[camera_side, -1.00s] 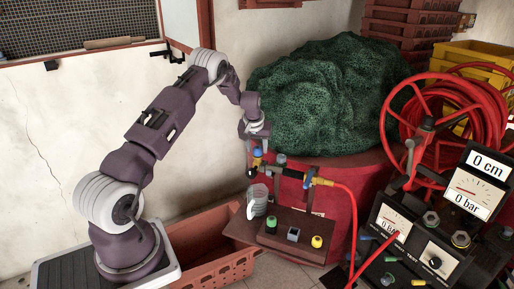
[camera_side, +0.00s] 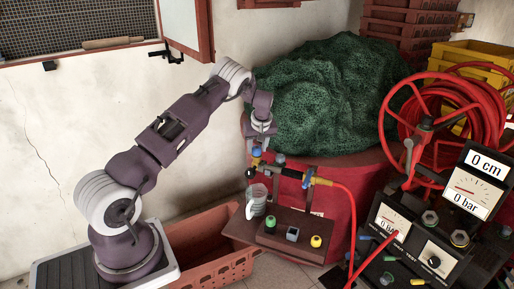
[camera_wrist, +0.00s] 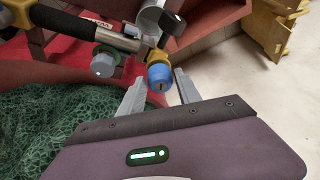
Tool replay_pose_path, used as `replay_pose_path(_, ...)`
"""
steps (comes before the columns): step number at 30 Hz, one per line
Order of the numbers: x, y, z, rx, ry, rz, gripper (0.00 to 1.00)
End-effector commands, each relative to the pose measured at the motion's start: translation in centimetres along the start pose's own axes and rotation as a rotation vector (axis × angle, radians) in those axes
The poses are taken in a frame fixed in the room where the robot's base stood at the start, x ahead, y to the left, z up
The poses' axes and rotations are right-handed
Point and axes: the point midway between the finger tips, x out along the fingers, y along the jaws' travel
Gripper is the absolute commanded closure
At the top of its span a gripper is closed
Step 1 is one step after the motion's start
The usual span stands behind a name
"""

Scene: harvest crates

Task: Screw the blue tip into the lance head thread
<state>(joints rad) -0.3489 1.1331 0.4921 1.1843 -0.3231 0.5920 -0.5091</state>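The blue tip (camera_wrist: 160,77) sits at the end of the brass lance head (camera_wrist: 154,56) in the wrist view, its slotted face toward my gripper. I cannot tell how deep it sits in the thread. My gripper (camera_wrist: 160,90) has its two fingers apart, one on each side of the blue tip, with a gap visible on both sides. In the side view my gripper (camera_side: 260,140) points down just above the blue tip (camera_side: 256,152). The lance (camera_side: 285,171) runs level from there to the right, held on a stand.
A brown bench (camera_side: 268,237) below carries a green tip (camera_side: 270,222), a grey tip (camera_side: 292,234) and a yellow tip (camera_side: 316,241). A red hose (camera_side: 350,200) leaves the lance's right end. A green net heap (camera_side: 318,95) rises close behind my gripper. A gauge panel (camera_side: 425,240) stands at right.

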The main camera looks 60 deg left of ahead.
Motion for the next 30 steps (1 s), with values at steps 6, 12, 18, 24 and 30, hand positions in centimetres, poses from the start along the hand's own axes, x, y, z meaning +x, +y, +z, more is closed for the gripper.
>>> replay_pose_path(6,0.0,-0.04,-0.02,0.008,-0.001,0.004,0.89)
replay_pose_path(12,0.0,-0.15,-0.02,0.143,0.0,0.06,0.89)
replay_pose_path(18,0.0,-0.28,-0.08,0.181,-0.002,0.078,0.89)
replay_pose_path(24,0.02,-0.22,-0.03,0.282,0.0,0.118,0.89)
replay_pose_path(30,0.06,-0.48,-0.14,0.36,-0.002,0.154,0.89)
